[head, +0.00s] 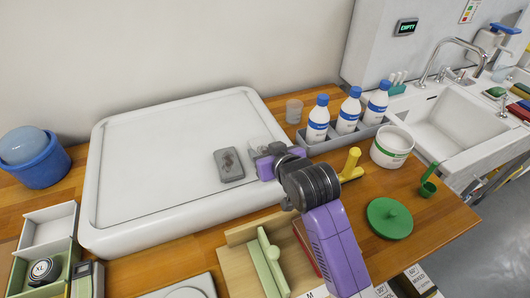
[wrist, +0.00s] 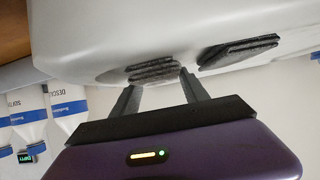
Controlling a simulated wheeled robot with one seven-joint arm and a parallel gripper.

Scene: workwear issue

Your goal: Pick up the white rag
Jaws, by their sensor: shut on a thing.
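A pale, whitish folded cloth, the white rag (head: 257,144), lies at the right part of the white raised tray-like surface (head: 130,195). My gripper (head: 266,160) reaches it from the front right and partly hides it. In the wrist view, my gripper's two fingers (wrist: 160,88) are shut on the white rag (wrist: 153,70), which looks grey in the shade there. The rag appears to be at the surface; I cannot tell whether it is lifted. A darker grey, stained folded cloth (head: 229,165) lies just left of my gripper, and it also shows in the wrist view (wrist: 238,52).
White bottles with blue caps (head: 318,120) stand in a grey tray at the right. A clear cup (head: 294,111), a white tub (head: 392,147), a yellow-handled tool (head: 351,165) and a green lid (head: 389,218) are near. A blue bucket (head: 38,170) stands far left.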

